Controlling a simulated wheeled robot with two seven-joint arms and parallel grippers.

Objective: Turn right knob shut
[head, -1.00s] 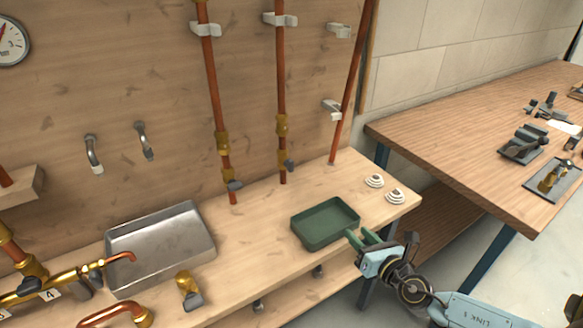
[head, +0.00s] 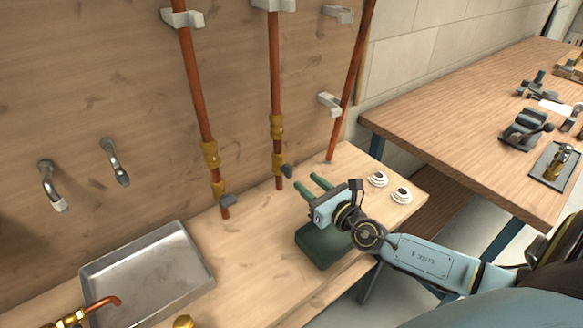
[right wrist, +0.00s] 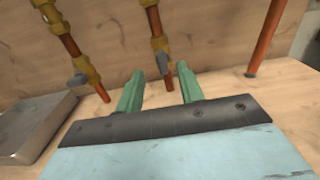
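The right knob (head: 287,171) is a small grey handle on the brass valve (head: 277,130) of the right upright copper pipe. My right gripper (head: 306,182) has two green fingers spread apart with nothing between them. Its tips are just right of the knob in the head view, apparently apart from it. In the right wrist view the knob (right wrist: 163,62) shows beyond the open fingers (right wrist: 159,74), between their tips. A similar left knob (head: 228,200) sits low on the left copper pipe. My left gripper is not in view.
A green tray (head: 318,246) lies on the bench beneath my right gripper, partly hidden by it. A metal tray (head: 150,278) lies at the left. Two white round pieces (head: 401,195) are at the bench's right end. A slanted copper pipe (head: 352,80) stands right of the knob.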

